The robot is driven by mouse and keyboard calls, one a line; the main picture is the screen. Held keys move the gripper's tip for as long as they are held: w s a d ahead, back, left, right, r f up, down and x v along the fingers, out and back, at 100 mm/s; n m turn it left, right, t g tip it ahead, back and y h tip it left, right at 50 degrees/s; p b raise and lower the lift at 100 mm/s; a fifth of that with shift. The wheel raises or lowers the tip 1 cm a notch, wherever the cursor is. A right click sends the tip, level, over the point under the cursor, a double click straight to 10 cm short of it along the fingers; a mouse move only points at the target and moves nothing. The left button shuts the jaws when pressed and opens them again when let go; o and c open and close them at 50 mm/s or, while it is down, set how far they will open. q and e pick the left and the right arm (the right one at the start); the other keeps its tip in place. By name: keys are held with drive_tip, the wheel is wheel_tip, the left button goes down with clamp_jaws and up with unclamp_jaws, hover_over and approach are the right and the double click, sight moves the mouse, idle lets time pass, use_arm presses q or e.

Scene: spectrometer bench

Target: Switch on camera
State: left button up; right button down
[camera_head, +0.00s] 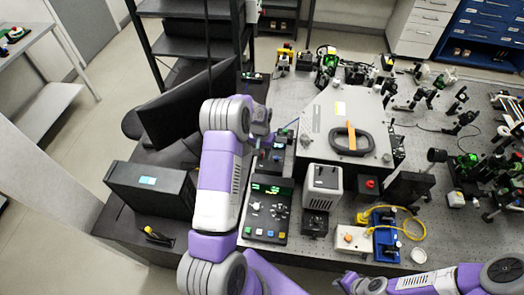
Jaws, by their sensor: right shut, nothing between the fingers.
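I cannot tell for sure which device is the camera. A light grey box with a black front (322,178) stands on the bench, right of a black control panel (267,212) with a lit green display and several buttons. My left arm rises in front of the bench and bends at the top; its gripper (264,142) is small and dark, near the electronics left of the large grey housing (335,118), and its fingers are not clear.
A black monitor (185,103) and a black computer case (150,189) stand left. A blue stand with a yellow cable (386,236) and a red-button box (367,186) are right of the grey box. Many optical mounts crowd the right side of the bench.

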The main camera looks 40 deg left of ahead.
use_arm(q)
drive_tip(key=shift+w, duration=0.1)
drive_tip(key=shift+c, duration=0.3)
clamp_jaws()
drive_tip(key=t+y+b, duration=0.1)
drive_tip(key=b, duration=0.2)
drive_tip(key=s+d+t+b, duration=0.1)
drive_tip(key=t+b, duration=0.1)
drive_tip(key=b, duration=0.1)
drive_tip(key=s+t+y+b, duration=0.1)
drive_tip(key=b, duration=0.2)
drive_tip(key=shift+d+f+t+y, duration=0.15)
drive_tip(key=shift+f+t+y, duration=0.15)
drive_tip(key=shift+f+t, duration=0.1)
drive_tip(key=shift+s+d+t+y+b, duration=0.1)
drive_tip(key=shift+s+t+y+b, duration=0.3)
drive_tip(key=shift+t+b, duration=0.6)
drive_tip(key=shift+o, duration=0.3)
unclamp_jaws()
